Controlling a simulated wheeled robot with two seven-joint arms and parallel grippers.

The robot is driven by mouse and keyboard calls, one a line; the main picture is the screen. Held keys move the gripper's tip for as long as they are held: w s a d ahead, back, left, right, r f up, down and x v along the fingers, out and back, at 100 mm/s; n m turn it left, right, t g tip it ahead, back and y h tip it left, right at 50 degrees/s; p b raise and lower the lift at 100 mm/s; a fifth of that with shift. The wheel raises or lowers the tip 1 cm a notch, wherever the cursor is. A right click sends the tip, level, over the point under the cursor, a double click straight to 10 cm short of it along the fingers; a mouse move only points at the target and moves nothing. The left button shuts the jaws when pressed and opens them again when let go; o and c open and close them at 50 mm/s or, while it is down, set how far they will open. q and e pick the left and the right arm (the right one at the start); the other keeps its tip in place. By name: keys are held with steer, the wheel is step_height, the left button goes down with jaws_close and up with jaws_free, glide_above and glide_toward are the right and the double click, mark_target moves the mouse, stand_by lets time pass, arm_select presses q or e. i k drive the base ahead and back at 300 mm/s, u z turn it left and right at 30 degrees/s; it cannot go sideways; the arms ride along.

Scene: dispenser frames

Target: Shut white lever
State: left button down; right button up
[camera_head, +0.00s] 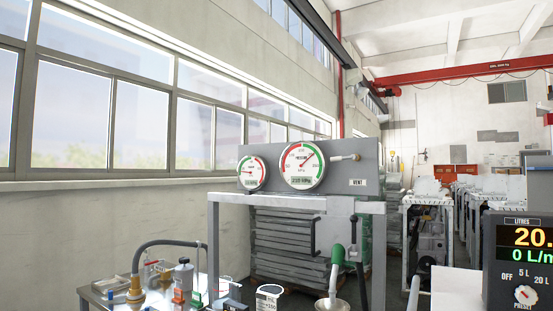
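A small pale lever (342,158) sits on the grey gauge panel (366,165), to the right of the large round gauge (303,165). It lies nearly level, its pale end pointing left and its metal pivot at the right. A "VENT" plate (357,182) is below it. It is the only white lever I can make out; at this size I cannot tell whether its valve is open or shut. Neither of my grippers is in view.
A grey frame (213,245) carries the panel, with a smaller gauge (251,173) at left. Below hang a black handle (314,237) and a green nozzle (338,256) over a funnel (332,305). A cluttered bench (97,296) stands left, a litre display (519,262) right.

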mark_target(340, 158)
steer(key=z, duration=0.1)
steer(key=i, duration=1.15)
steer(key=z, duration=0.75)
